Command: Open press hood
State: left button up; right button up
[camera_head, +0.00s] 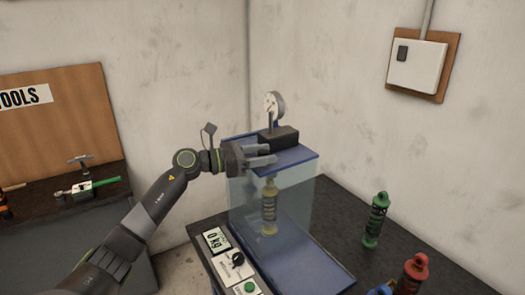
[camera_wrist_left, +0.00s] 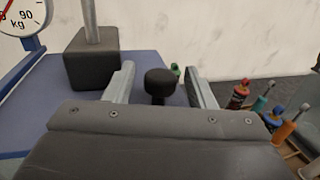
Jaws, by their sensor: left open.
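The press (camera_head: 300,157) has a blue frame, a dark block on top and a round dial gauge (camera_head: 274,104). Its clear hood (camera_head: 244,208) stands closed around a yellow shock absorber (camera_head: 269,205). My left gripper (camera_head: 273,154) is at the top of the press, level with its upper blue plate. In the left wrist view, a black round knob (camera_wrist_left: 160,82) shows between the open fingers, with a gap on each side. The knob's base is hidden behind the gripper body. My right gripper is not in view.
A control panel (camera_head: 232,262) with a display, dial and green button sits at the press's front left. Green (camera_head: 376,220) and red (camera_head: 412,272) shock absorbers stand on the dark table to the right. A tool bench (camera_head: 60,225) is at the left.

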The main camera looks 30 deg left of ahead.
pick_arm(q)
grip_shut()
dwell(0.4)
jog(key=shift+d, duration=0.1)
